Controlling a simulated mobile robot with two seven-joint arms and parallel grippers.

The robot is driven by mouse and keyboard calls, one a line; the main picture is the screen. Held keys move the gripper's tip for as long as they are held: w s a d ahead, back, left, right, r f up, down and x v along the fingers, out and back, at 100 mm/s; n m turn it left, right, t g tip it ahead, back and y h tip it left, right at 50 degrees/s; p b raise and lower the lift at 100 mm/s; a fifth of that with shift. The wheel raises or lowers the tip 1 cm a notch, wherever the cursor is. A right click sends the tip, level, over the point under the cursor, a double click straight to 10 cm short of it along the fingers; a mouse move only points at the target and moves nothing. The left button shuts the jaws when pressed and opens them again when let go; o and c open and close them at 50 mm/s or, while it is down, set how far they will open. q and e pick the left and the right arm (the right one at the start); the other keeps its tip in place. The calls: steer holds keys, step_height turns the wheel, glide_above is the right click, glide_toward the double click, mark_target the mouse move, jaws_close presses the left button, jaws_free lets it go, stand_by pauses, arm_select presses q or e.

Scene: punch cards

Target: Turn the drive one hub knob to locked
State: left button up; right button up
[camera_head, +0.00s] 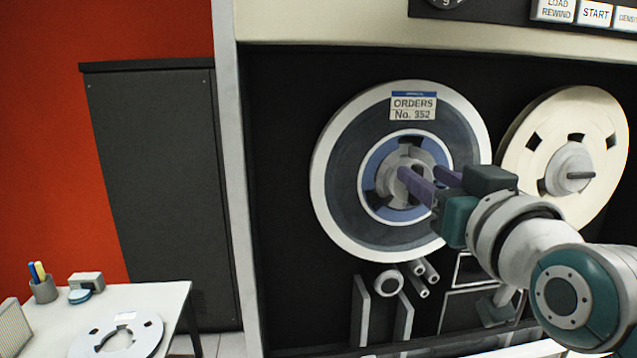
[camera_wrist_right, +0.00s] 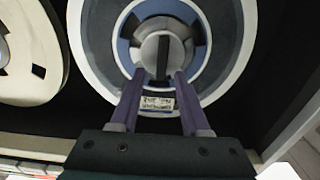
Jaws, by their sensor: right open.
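The hub knob (camera_wrist_right: 163,56) is a grey disc with a dark bar standing upright across it in the right wrist view. It sits at the centre of the tape reel (camera_head: 335,165) labelled ORDERS No. 352. In the head view its hub (camera_head: 388,182) is partly hidden behind my fingers. My right gripper (camera_head: 422,180) is open in front of the hub. In the right wrist view its purple fingertips (camera_wrist_right: 160,73) are apart, with the lower part of the knob between them. I cannot tell whether they touch it. My left gripper is not in view.
A cream reel (camera_head: 535,165) with its own hub knob (camera_head: 580,175), bar level, hangs to the right. Rollers and guides (camera_head: 388,282) are below the reels. A white desk (camera_head: 170,296) at lower left holds an empty reel (camera_head: 140,340) and a pen cup (camera_head: 44,291).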

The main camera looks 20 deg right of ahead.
steer(key=shift+w+d, duration=0.1)
steer(key=shift+w, duration=0.25)
steer(key=shift+c, duration=0.3)
jaws_close()
